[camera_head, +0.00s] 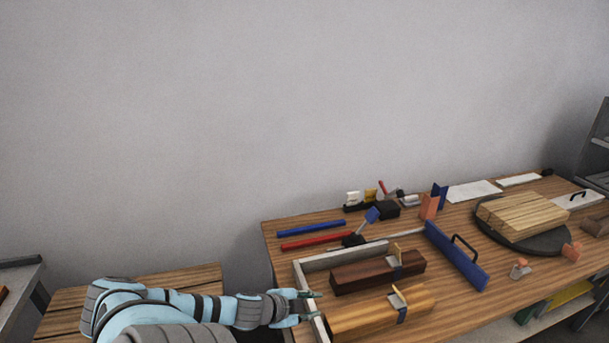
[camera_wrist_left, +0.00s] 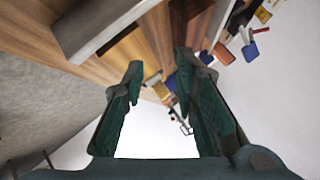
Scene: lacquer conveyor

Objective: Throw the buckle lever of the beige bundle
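The beige bundle (camera_head: 365,317) is a light wooden block lying in the front of a grey-walled tray. A blue strap (camera_head: 402,315) goes around it, with a tan buckle lever (camera_head: 397,294) sticking up on top, tilted. My left gripper (camera_head: 314,306) is at the tray's left end, left of the bundle and apart from the lever. In the left wrist view its two fingers (camera_wrist_left: 163,82) are spread with nothing between them. I cannot clearly tell the beige bundle in that view. My right gripper is not in view.
A dark brown bundle (camera_head: 360,276) with a similar lever lies behind the beige one. Blue (camera_head: 312,229) and red (camera_head: 316,240) bars lie behind. A round dark turntable (camera_head: 545,246) carries pale boards.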

